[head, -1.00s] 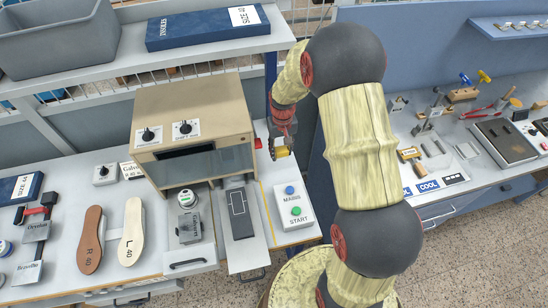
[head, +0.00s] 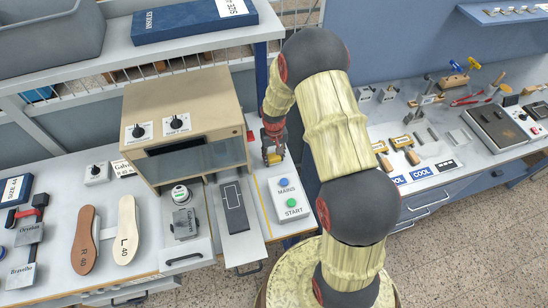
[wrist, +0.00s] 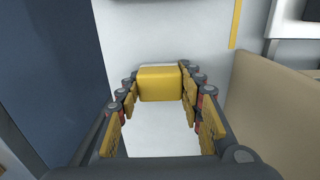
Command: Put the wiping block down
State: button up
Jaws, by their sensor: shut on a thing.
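The wiping block is yellow with a pale strip along its far edge. It shows in the wrist view (wrist: 160,85) between the fingertips of my gripper (wrist: 159,82), which is shut on it. In the head view, my gripper (head: 273,150) points down over the right part of the white bench (head: 262,184), behind the button box and beside the stamping machine (head: 190,120). The yellow block (head: 273,159) shows at its tips, low over the bench top. I cannot tell whether its underside touches the bench.
The button box (head: 291,198) with blue and green buttons stands in front of my gripper. The machine's beige wall (wrist: 275,110) is close on the right in the wrist view, a dark blue panel (wrist: 55,75) on the left. Insoles (head: 84,240) lie front left. White surface around the block is clear.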

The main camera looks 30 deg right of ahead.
aim_at(274, 156)
jog(key=shift+s+f+b, duration=0.15)
jog(key=shift+f+b, duration=0.2)
jog(key=shift+f, duration=0.05)
jog(key=o, duration=0.9)
jog(key=shift+s+a+f, duration=0.1)
jog(key=shift+f, duration=0.05)
jog(key=o, duration=0.3)
jog(key=shift+f, duration=0.1)
jog(key=r+p, duration=0.1)
jog(key=r, duration=1.2)
jog(key=shift+w+r, duration=0.15)
jog(key=shift+w, duration=0.05)
jog(key=shift+s, duration=0.1)
